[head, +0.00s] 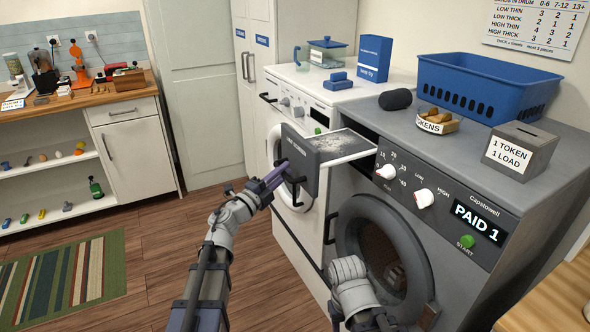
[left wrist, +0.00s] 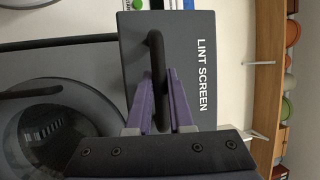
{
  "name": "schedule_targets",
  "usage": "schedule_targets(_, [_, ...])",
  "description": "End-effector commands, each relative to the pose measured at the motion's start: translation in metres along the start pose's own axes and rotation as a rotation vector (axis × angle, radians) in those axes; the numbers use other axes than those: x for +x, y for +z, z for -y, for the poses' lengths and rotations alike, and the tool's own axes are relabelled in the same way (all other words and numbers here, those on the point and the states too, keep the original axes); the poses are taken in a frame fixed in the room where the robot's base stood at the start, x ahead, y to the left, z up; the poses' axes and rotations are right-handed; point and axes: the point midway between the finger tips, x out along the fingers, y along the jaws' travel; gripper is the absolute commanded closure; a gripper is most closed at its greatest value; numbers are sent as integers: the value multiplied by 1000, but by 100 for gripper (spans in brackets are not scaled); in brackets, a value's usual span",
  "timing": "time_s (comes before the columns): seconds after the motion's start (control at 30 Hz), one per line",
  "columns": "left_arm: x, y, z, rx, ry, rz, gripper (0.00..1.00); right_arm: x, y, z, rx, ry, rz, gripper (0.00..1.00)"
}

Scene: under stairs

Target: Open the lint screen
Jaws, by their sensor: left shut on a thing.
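The lint screen (head: 301,152) is a dark grey drawer front with a black bar handle, and it stands pulled out from the dryer. Pale lint lies on the screen (head: 343,143) behind the front. My left gripper (head: 277,175) is shut on the handle. In the left wrist view, the purple fingers of my left gripper (left wrist: 159,96) sit on both sides of the black handle (left wrist: 156,48), and the front reads "LINT SCREEN" (left wrist: 202,75). My right arm shows at the bottom of the head view, but its gripper cannot be made out.
The grey dryer (head: 430,205) has a round door, knobs and a "PAID 1" display (head: 479,222). A blue basket (head: 487,88), a token bowl (head: 437,122) and a token box (head: 519,149) stand on top. A white washer (head: 310,88) stands behind.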

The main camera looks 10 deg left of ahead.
Motion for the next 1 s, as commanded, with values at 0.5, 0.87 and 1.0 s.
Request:
schedule_targets(0.5, [-6, 2, 0, 2, 2, 2, 71, 0, 0, 0, 0, 0, 0, 50])
schedule_targets(0.87, [-4, 2, 1, 1, 0, 0, 50, 0, 0, 0, 0, 0, 0, 50])
schedule_targets(1.0, [-10, 2, 0, 1, 0, 1, 50, 1, 0, 0, 0, 0, 0, 50])
